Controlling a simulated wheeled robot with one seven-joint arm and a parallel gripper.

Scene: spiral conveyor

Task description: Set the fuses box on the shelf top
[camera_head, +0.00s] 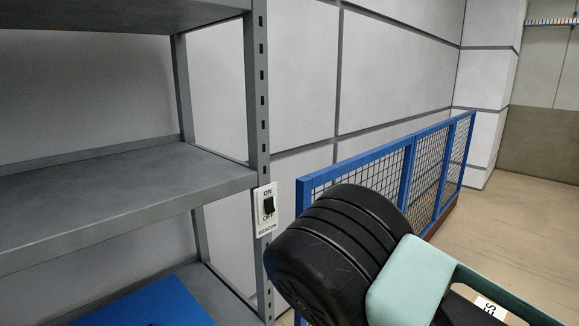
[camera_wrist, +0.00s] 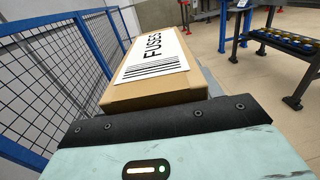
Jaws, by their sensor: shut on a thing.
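The fuses box (camera_wrist: 150,92) is a brown cardboard box with a white label reading FUSES and a barcode. My gripper (camera_wrist: 165,122) is shut on its near end in the wrist view. In the head view my arm is at the lower right, and a corner of the box's label (camera_head: 490,306) shows beside it, mostly hidden. The grey metal shelf (camera_head: 120,195) stands at the left, with one board at mid height and another board (camera_head: 110,14) at the upper edge. Both boards look bare where they show. The box is apart from the shelf, to its right.
A switch plate (camera_head: 267,208) marked ON, OFF and BEACON is on the shelf's front post. A blue item (camera_head: 150,302) lies at the shelf's lower level. A blue mesh fence (camera_head: 395,170) runs along the wall behind my arm. A dark roller stand (camera_wrist: 275,40) is at the right.

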